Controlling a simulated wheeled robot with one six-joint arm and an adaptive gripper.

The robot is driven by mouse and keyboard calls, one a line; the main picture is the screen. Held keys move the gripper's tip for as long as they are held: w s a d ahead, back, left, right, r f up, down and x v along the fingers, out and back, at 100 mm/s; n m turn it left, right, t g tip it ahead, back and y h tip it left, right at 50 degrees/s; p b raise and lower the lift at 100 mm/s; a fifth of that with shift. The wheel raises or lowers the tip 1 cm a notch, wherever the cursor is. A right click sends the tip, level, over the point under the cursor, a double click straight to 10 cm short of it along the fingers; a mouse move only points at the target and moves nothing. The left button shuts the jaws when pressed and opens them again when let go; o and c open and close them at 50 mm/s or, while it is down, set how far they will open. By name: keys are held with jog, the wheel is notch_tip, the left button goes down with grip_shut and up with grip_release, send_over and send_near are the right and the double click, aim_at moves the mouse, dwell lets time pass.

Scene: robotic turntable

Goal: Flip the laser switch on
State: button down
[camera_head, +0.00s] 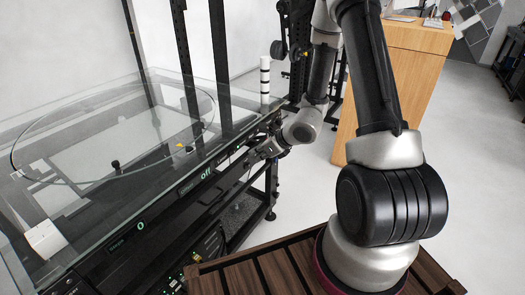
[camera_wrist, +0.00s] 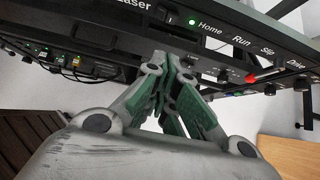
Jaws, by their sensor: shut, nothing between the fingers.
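The laser switch (camera_wrist: 171,17) is a small dark switch on the black front panel, right of the white "Laser" label (camera_wrist: 132,4) at the top of the wrist view. I cannot tell its position. My gripper (camera_wrist: 170,66) is shut and empty, its fingertips close below the panel's lower edge, under and slightly left of the switch in the picture. I cannot tell whether they touch the panel. In the head view my gripper (camera_head: 262,150) is at the front edge of the turntable console (camera_head: 190,187), near its far right end. The switch cannot be made out there.
Right of the switch are a green light (camera_wrist: 193,21), labels Home, Run, Slp and Drive, several knobs and a red button (camera_wrist: 252,78). A glass cover (camera_head: 110,130) tops the console. A wooden cabinet (camera_head: 395,75) stands behind my arm. Wiring (camera_wrist: 75,62) hangs at left.

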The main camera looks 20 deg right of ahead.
aim_at(232, 152)
jog(key=w+a+f, duration=0.2)
jog(key=w+a, duration=0.2)
jog(key=w, duration=0.1)
jog(key=shift+w+f, duration=0.3)
jog(key=shift+f, duration=0.1)
jog(key=shift+w+a+r+n+g+y, duration=0.1)
jog(key=shift+w+n+g+y, duration=0.2)
jog(key=shift+w+n+y, duration=0.3)
jog(key=shift+s+a, duration=0.1)
jog(key=shift+s, duration=0.05)
jog(key=shift+s+a, duration=0.55)
